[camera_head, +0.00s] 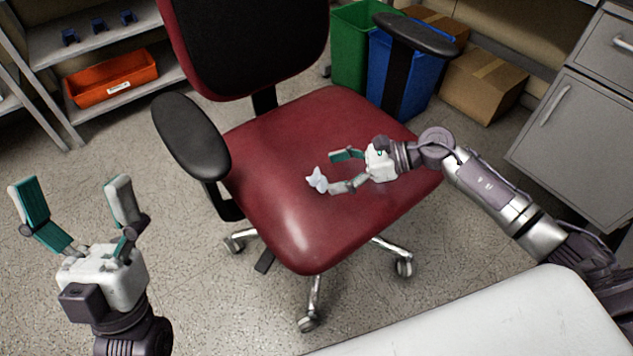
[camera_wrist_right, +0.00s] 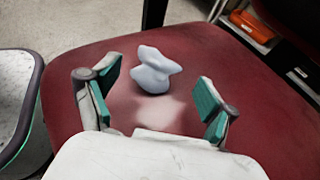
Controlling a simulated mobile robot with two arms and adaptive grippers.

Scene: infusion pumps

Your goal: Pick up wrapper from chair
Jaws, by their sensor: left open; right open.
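The wrapper (camera_head: 317,180) is a small, crumpled, pale blue-white piece on the red chair seat (camera_head: 291,222). My right gripper (camera_head: 338,171) is open over the seat, with its fingers pointing at the wrapper. In the right wrist view the wrapper (camera_wrist_right: 154,70) is just ahead of the open fingers (camera_wrist_right: 157,97), roughly centred between them, with nothing held. My left gripper (camera_head: 76,205) is open and empty, pointing up, to the left of the chair.
The black left armrest (camera_head: 190,135) and right armrest (camera_head: 416,35) flank the seat, and the backrest (camera_head: 250,40) rises behind. Green (camera_head: 350,50) and blue (camera_head: 402,75) bins and a cardboard box (camera_head: 484,85) stand behind. A white surface (camera_head: 490,322) lies in front.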

